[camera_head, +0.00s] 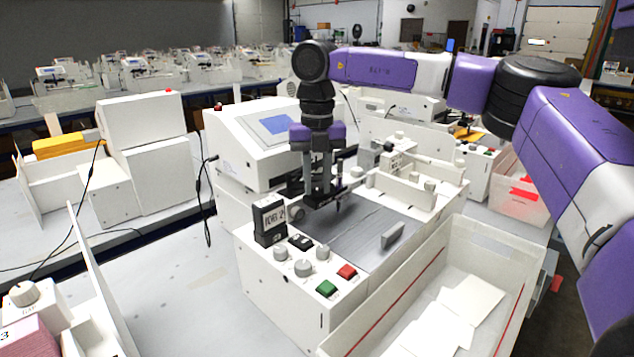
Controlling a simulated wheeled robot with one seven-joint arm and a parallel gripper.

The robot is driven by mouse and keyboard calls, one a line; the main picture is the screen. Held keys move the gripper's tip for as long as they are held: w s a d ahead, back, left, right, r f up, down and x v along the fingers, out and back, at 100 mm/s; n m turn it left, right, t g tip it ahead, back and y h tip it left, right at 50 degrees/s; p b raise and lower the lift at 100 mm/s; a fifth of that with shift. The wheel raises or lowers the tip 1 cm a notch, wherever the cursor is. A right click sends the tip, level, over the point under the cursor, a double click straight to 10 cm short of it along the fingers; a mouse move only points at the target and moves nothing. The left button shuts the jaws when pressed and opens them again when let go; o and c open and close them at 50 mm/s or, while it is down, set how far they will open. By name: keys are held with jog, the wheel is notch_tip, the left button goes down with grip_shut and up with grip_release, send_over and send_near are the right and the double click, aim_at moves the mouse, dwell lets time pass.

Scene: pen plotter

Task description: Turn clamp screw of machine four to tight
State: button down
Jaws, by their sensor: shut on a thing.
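A white plotter machine (275,285) stands in front of me with a grey metal bed (360,232). My gripper (322,197) points straight down over the back left part of the bed. Its fingers are shut at the dark pen carriage, around what appears to be the clamp screw. The fingers and carriage hide the screw, so its turn position does not show. A thin dark pen (339,185) stands upright just right of the fingers.
The machine's front panel has grey knobs (303,267), a green button (326,288) and a red button (347,272). A white bin with paper sheets (455,305) stands at the right. A white box with a blue screen (277,124) stands behind. Part of another machine marked 3 is lower left.

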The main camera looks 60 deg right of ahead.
aim_at(317, 187)
dwell(0.3)
jog(key=c, duration=1.2)
grip_release()
jog(key=shift+o, duration=0.2)
jog(key=shift+r, duration=0.15)
notch_tip(317, 187, up, 8)
jog(key=shift+f, duration=0.2)
